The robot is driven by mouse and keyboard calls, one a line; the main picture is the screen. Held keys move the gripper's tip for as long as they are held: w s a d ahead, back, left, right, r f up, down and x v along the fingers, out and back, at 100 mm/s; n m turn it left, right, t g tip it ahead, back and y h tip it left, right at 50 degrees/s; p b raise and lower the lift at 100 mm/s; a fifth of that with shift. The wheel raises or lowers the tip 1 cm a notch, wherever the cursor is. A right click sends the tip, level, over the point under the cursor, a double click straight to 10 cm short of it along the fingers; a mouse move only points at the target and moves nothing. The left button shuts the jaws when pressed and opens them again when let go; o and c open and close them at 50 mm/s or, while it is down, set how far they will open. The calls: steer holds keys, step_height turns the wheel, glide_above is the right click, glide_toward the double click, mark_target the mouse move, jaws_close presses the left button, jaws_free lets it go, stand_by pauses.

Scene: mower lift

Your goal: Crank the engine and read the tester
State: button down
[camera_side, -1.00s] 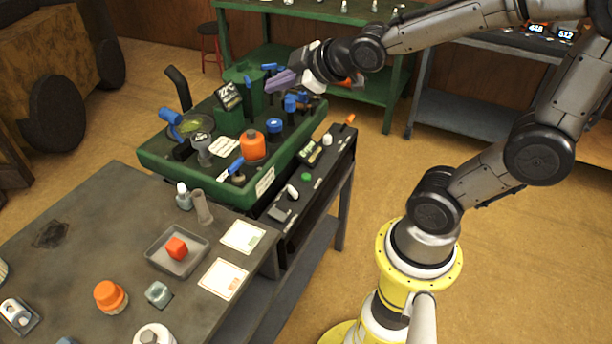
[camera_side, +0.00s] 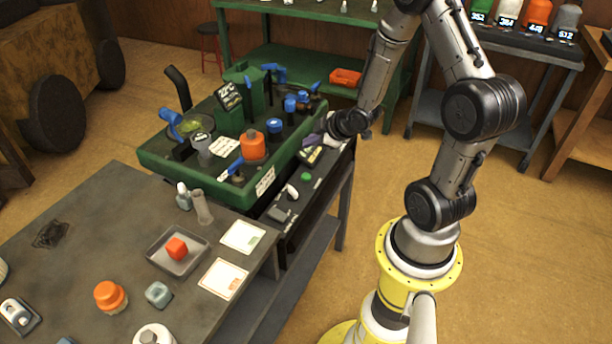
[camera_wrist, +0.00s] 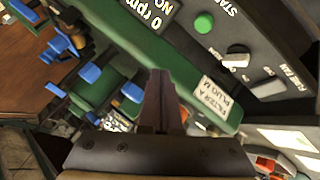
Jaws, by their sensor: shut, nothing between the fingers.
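The green mower deck (camera_side: 160,158) carries the engine parts, an orange cap (camera_side: 253,146) and several blue handles. Along its right side runs a dark control panel (camera_side: 318,190) with a round green button (camera_side: 305,177), which also shows in the wrist view (camera_wrist: 203,23) beside partly cut-off lettering, "STAR". A display reading "0 rpm" and "NO" (camera_wrist: 155,14) lies left of the button; its other text is cut off. My gripper (camera_side: 312,140) is shut and empty, just above the panel's far part by the display. In the wrist view its fingers (camera_wrist: 160,90) point toward the deck's rim, apart from the button.
The grey table (camera_side: 100,240) at front left holds a tray with a red cube (camera_side: 177,248) and white cards (camera_side: 223,279). A green shelf and a grey cart stand behind. The floor at right is clear.

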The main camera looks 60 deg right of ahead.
mark_target(310, 177)
steer(key=shift+f, duration=4.35)
steer(key=shift+f, duration=0.15)
steer(key=shift+f, duration=0.3)
steer(key=shift+f, duration=0.5)
stand_by(0.8)
steer(key=shift+r, duration=0.1)
stand_by(1.1)
steer(key=shift+r, duration=0.85)
